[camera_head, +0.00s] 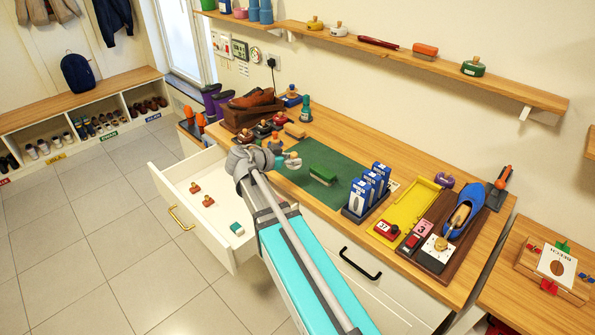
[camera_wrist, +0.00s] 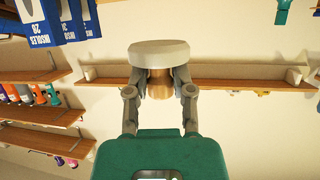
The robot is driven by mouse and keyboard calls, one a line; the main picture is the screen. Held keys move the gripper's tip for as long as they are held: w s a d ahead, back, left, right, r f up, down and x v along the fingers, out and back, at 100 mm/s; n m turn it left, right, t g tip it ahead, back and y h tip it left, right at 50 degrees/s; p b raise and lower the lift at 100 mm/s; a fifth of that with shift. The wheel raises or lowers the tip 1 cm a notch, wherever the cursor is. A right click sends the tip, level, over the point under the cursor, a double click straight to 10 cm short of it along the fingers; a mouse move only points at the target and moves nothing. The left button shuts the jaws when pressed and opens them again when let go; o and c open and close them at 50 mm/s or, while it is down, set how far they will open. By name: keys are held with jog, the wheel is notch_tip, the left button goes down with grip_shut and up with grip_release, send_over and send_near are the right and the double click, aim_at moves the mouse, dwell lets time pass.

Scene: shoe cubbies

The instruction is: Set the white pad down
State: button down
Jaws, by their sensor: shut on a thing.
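The white pad (camera_wrist: 158,53) is a round white disc on a wooden handle (camera_wrist: 160,84). My gripper (camera_wrist: 160,82) is shut on the handle, with a finger on either side, and the disc faces away from the palm. In the head view my gripper (camera_head: 279,158) is at the left end of the green mat (camera_head: 292,181), and the pad (camera_head: 294,161) shows small beside it. I cannot tell whether the pad touches the mat or is held above it.
A green brush (camera_head: 322,174) lies on the mat. Blue insole boxes (camera_head: 369,188) and a yellow tray (camera_head: 409,211) stand to the right. Brown shoes (camera_head: 252,101) and small pads sit behind left. An open drawer (camera_head: 219,221) juts out in front. Bare mat shows around the brush.

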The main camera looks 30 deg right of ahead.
dwell(0.3)
jog(key=w+d+f+b, duration=0.2)
jog(key=w+f+b, duration=0.1)
jog(key=w+d+f+b, duration=0.2)
jog(key=w+f+b, duration=0.1)
jog(key=w, duration=0.1)
jog(key=w+d+f+b, duration=0.3)
jog(key=w, duration=0.1)
jog(key=shift+w+f, duration=0.1)
jog(key=shift+w, duration=0.05)
dwell(0.5)
jog(key=shift+w+d+f+b, duration=0.15)
jog(key=shift+w+f+b, duration=0.2)
jog(key=shift+f+b, duration=1.4)
jog(key=shift+f, duration=0.05)
jog(key=shift+f, duration=0.1)
jog(key=shift+c, duration=2.4)
grip_release()
